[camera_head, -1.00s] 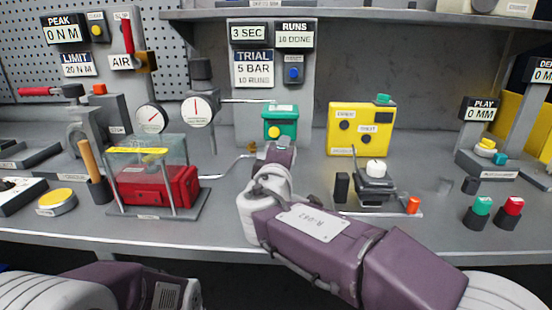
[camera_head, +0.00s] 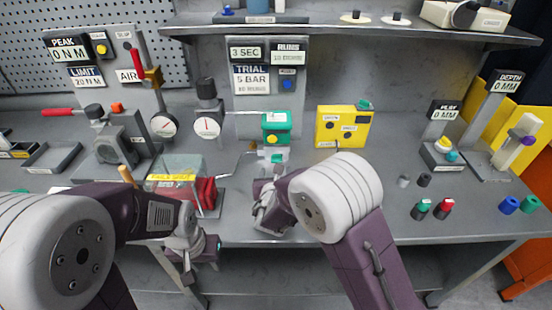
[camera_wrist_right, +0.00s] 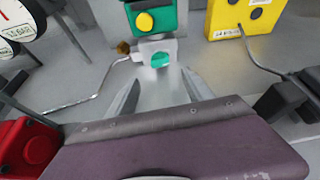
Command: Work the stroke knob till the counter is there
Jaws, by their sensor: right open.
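No label in view clearly reads "stroke", so I cannot tell which knob is the stroke knob. A green box (camera_head: 276,126) with a yellow round knob (camera_wrist_right: 145,22) stands at the bench's middle back. Below it is a grey fitting with a teal round part (camera_wrist_right: 160,60). The RUNS display (camera_head: 289,52) hangs above; its small number is hard to read. My right gripper (camera_wrist_right: 160,97) is open and empty, its fingers pointing at the grey fitting, apart from it. My left gripper (camera_head: 205,252) hangs near the bench's front edge, left of the right arm; its fingers are unclear.
A red block (camera_head: 205,192) under a clear cover stands left of my right gripper. A yellow box (camera_head: 343,126) stands right of the green box. Gauges (camera_head: 207,127) are at the back left. Green and red buttons (camera_head: 444,208) are at the right. The bench centre-right is mostly clear.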

